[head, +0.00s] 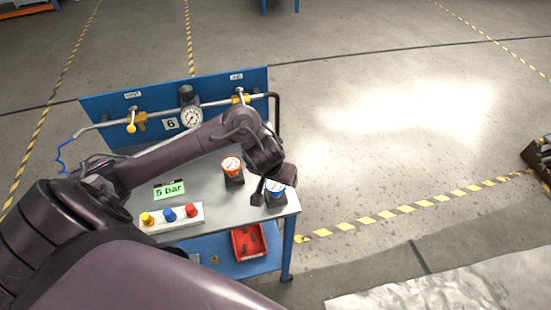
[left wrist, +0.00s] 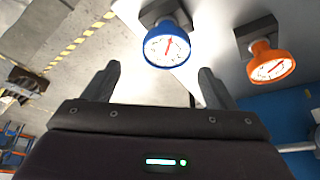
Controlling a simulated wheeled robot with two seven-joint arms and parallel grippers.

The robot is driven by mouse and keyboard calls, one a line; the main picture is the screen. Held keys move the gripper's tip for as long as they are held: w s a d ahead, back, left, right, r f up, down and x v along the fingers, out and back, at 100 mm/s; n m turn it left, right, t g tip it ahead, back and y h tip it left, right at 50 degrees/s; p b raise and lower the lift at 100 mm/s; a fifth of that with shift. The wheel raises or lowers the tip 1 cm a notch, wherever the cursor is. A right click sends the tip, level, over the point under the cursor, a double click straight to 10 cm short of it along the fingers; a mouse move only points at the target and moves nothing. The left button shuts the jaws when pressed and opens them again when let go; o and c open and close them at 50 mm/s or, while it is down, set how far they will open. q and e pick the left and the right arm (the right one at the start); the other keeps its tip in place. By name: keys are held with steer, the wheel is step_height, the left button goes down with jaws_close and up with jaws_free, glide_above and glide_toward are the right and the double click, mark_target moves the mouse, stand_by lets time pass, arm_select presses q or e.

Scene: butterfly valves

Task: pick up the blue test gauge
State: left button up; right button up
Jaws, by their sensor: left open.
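The blue test gauge (head: 276,188) stands in a dark holder at the front right corner of the bench. In the left wrist view the blue gauge (left wrist: 167,46) shows a white dial with a red needle. My left gripper (head: 272,187) is at the gauge and partly covers it in the head view. The gripper (left wrist: 160,72) is open and empty in the left wrist view. The gauge appears just beyond the fingertips, roughly between them. I cannot tell whether a finger touches it. My right gripper is not in view.
An orange gauge (head: 231,165) stands in a holder to the left. A green "5 bar" card (head: 169,190) and a white block with yellow, blue and red knobs (head: 172,218) are on the bench. A blue panel (head: 110,110) carries pipe, valves and a gauge. A red bin (head: 249,242) sits below.

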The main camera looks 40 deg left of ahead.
mark_target(276, 184)
arm_select(q)
steer(key=x, duration=0.2)
steer(key=s+b+x, duration=0.1)
steer(key=x, duration=0.1)
steer(key=b+x, duration=0.1)
steer(key=x, duration=0.1)
steer(key=shift+a+f, duration=0.35)
steer(key=shift+f, duration=0.25)
steer(key=shift+w+f, duration=0.15)
steer(key=shift+f, duration=0.15)
steer(key=c, duration=1)
steer(key=shift+r, duration=0.1)
